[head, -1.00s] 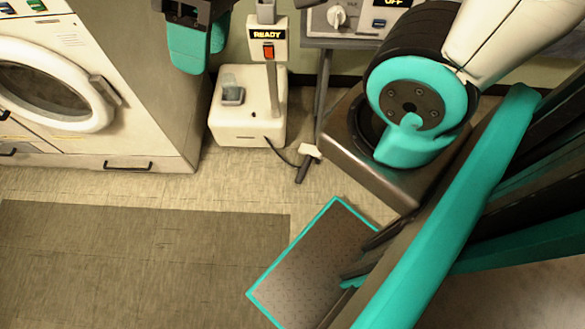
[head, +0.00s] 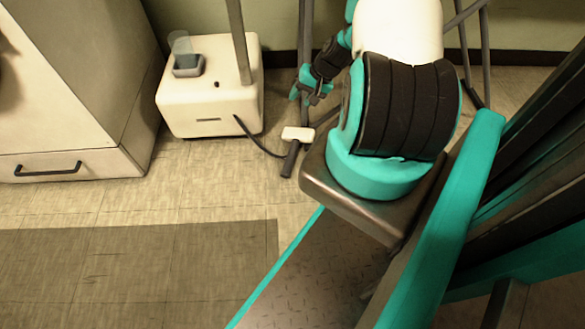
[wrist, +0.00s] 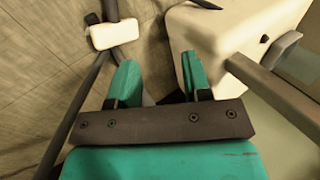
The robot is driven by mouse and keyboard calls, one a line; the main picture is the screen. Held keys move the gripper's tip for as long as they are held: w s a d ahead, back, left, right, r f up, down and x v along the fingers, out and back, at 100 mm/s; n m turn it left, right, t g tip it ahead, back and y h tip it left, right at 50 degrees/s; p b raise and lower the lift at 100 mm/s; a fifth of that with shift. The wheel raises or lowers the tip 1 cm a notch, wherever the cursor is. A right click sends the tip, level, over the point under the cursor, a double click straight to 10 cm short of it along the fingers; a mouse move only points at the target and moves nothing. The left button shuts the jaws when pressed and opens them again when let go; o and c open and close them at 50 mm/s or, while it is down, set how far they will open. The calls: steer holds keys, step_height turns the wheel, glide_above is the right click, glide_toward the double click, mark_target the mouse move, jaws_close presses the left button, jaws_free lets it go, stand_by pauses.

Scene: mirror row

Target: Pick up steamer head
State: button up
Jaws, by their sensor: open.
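The steamer head (head: 297,134) is a small white block with a dark handle, on the floor beside the steamer's white base. A dark hose runs to it from the base. In the wrist view the white head (wrist: 114,34) is up and left of the fingers, apart from them. My gripper (head: 307,94) is low, just above and slightly right of the steamer head in the head view. Its teal fingers (wrist: 158,66) are spread in the wrist view with nothing held between them.
The steamer base (head: 207,105) with a small water tank (head: 187,62) and upright pole (head: 238,40) stands left of my gripper. Metal stand legs (head: 306,30) rise behind it. A cream cabinet (head: 85,90) is at left. A grey mat (head: 140,270) covers open floor in front.

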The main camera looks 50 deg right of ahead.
steer(key=s+d+f+m+b, duration=0.25)
steer(key=s+f+b, duration=0.2)
steer(key=f, duration=0.85)
steer(key=b, duration=0.6)
glide_toward(295, 148)
steer(key=shift+h, duration=0.3)
steer(key=x, duration=0.4)
steer(key=shift+a+f, duration=0.2)
steer(key=shift+a, duration=0.2)
steer(key=shift+w+a+f, duration=0.15)
steer(key=shift+w+f, duration=0.15)
steer(key=shift+f, duration=0.15)
steer(key=b+x, duration=0.5)
steer(key=shift+f, duration=0.1)
jaws_close()
steer(key=shift+r, duration=0.2)
